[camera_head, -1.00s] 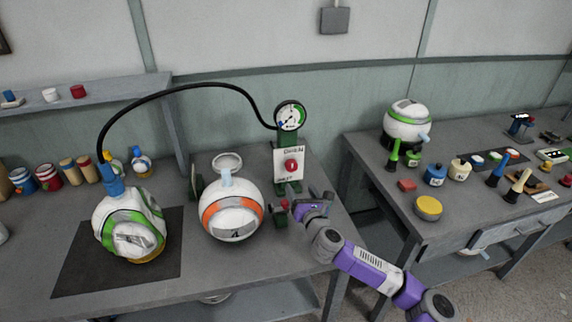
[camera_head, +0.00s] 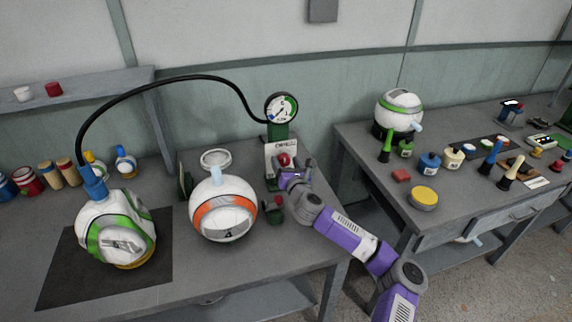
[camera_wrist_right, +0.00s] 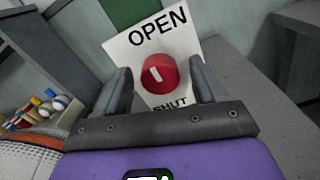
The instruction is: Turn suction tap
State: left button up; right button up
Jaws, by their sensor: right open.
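The suction tap is a red round knob (camera_wrist_right: 159,74) with a white mark, on a white plate (camera_wrist_right: 190,52) lettered OPEN at the top and SHUT at the bottom. In the head view the knob (camera_head: 284,160) sits low on the green gauge stand (camera_head: 278,132). My right gripper (camera_wrist_right: 158,82) is open, with one finger on each side of the knob in the wrist view. I cannot tell whether the fingers touch it. In the head view the right gripper (camera_head: 294,172) is in front of the plate and hides its lower part. My left gripper is not in view.
A black hose (camera_head: 185,79) runs from the gauge (camera_head: 281,108) to the blue fitting on a green-white ball (camera_head: 116,232). An orange-white ball (camera_head: 223,210) stands left of my right gripper. A second table is at right.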

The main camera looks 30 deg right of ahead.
jog(key=c, duration=1.1)
jog(key=shift+o, duration=0.2)
jog(key=shift+n, duration=0.3)
jog(key=n+p, duration=0.1)
jog(key=n, duration=0.2)
jog(key=shift+a+n, duration=0.1)
jog(key=shift+n, duration=0.3)
jog(key=n, duration=0.4)
jog(key=shift+w+a+n, duration=0.1)
jog(key=shift+n, duration=0.2)
jog(key=n, duration=0.4)
jog(key=shift+a+f+n+b, duration=0.15)
jog(key=shift+n+b, duration=0.55)
jog(key=shift+n, duration=1.8)
